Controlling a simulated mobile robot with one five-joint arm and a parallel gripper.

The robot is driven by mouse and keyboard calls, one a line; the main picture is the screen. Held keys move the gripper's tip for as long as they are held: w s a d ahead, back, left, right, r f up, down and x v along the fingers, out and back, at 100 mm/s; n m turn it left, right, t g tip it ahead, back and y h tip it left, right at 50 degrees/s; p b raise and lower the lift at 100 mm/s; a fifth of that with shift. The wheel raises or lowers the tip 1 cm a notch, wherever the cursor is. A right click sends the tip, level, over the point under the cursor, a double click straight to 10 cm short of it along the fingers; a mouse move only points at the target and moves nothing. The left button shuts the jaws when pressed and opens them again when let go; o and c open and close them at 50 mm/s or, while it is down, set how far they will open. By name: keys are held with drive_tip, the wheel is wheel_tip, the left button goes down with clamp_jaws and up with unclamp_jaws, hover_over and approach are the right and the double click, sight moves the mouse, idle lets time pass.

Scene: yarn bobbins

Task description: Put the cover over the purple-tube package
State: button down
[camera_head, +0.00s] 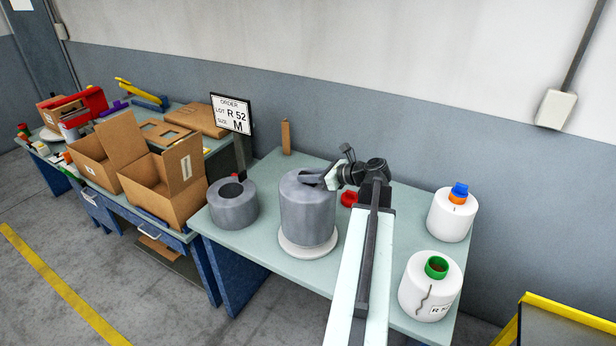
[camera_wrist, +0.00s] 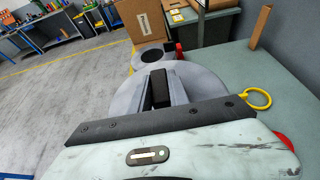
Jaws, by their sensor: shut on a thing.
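A tall grey cylindrical cover (camera_head: 304,215) stands upright over a white round base (camera_head: 308,250) on the near table. Its round grey top also fills the middle of the wrist view (camera_wrist: 122,103). My gripper (camera_head: 323,182) is at the cover's top, and in the wrist view its jaws (camera_wrist: 161,90) are shut on a dark block there. I cannot tell whether the cover rests on the base or hangs just above it. Whatever is inside the cover is hidden. No purple-tube package shows on the near table.
A shorter grey ring-like cylinder (camera_head: 232,212) with a hole stands to the left. White packages with an orange-and-blue tube (camera_head: 452,220) and a green tube (camera_head: 428,290) stand at right. An order sign (camera_head: 231,114) reads R 52, M. Open cardboard boxes (camera_head: 165,190) are further left.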

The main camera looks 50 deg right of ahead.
sight(308, 185)
drive_tip(key=shift+f+b, duration=1.25)
drive_tip(key=shift+f, duration=0.35)
drive_tip(key=shift+f+b, duration=0.35)
drive_tip(key=c, duration=1.2)
unclamp_jaws()
drive_tip(key=shift+o, duration=0.2)
drive_tip(key=shift+r, duration=0.1)
drive_tip(key=p+v, duration=0.3)
drive_tip(key=v, duration=0.4)
drive_tip(key=shift+r, duration=0.1)
drive_tip(key=shift+s+d, duration=0.1)
drive_tip(key=shift+s, duration=0.3)
